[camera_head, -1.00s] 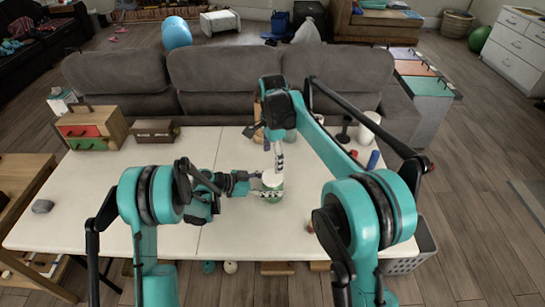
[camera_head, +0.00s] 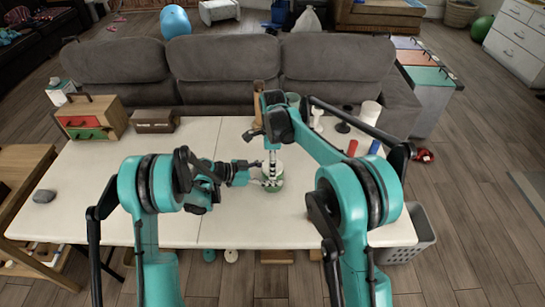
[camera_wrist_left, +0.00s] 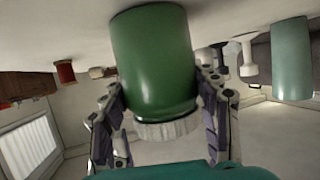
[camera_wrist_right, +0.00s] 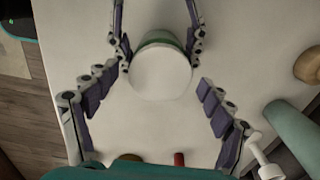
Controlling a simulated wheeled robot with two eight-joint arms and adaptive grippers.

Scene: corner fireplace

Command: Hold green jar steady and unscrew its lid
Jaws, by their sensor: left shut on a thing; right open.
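The green jar (camera_head: 273,184) stands on the white table in front of me. Its white lid (camera_wrist_right: 160,70) is on top, seen from above in the right wrist view. My left gripper (camera_head: 262,181) is shut around the jar's green body from the side; in the left wrist view its fingers flank the jar (camera_wrist_left: 152,65) with the white ridged lid edge showing below. My right gripper (camera_wrist_right: 155,100) comes down from above. Its fingers are spread wide, with the lid between and ahead of them, apparently untouched.
On the white table (camera_head: 100,195) stand a wooden box with red and green drawers (camera_head: 90,119), a small brown chest (camera_head: 155,121) and a grey stone (camera_head: 44,196). Several bottles and cylinders, including a white one (camera_head: 370,112), stand at the back right. A grey sofa (camera_head: 230,72) is behind.

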